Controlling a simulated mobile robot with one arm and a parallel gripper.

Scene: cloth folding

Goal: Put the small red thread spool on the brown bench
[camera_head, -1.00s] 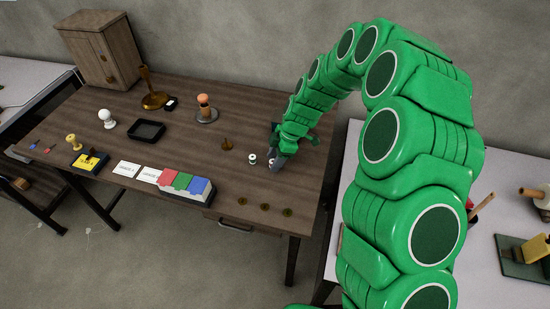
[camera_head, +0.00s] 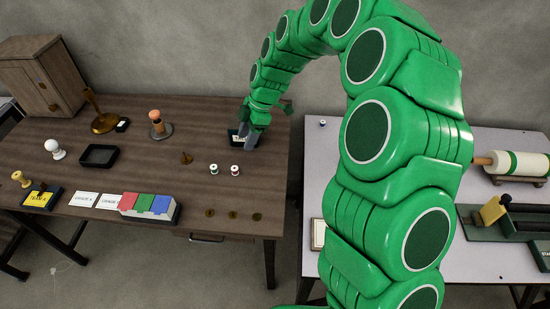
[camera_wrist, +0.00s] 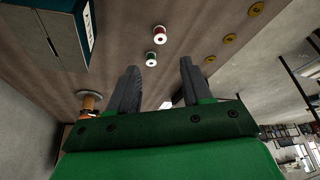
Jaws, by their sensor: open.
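The small red thread spool (camera_head: 236,169) stands upright on the brown bench (camera_head: 130,170), toward its right end. It also shows in the wrist view (camera_wrist: 160,36), ahead of the fingers. A green-and-white spool (camera_head: 213,169) stands just left of it and shows in the wrist view (camera_wrist: 151,60). My gripper (camera_head: 246,142) is over the bench behind the spools, apart from both. In the wrist view my gripper (camera_wrist: 158,68) has its two fingers spread, with nothing held between them.
Several flat brass discs (camera_head: 233,215) lie along the front edge. A brass piece (camera_head: 187,158) and a black tray (camera_head: 99,155) are farther left. A white table (camera_head: 390,230) stands to the right.

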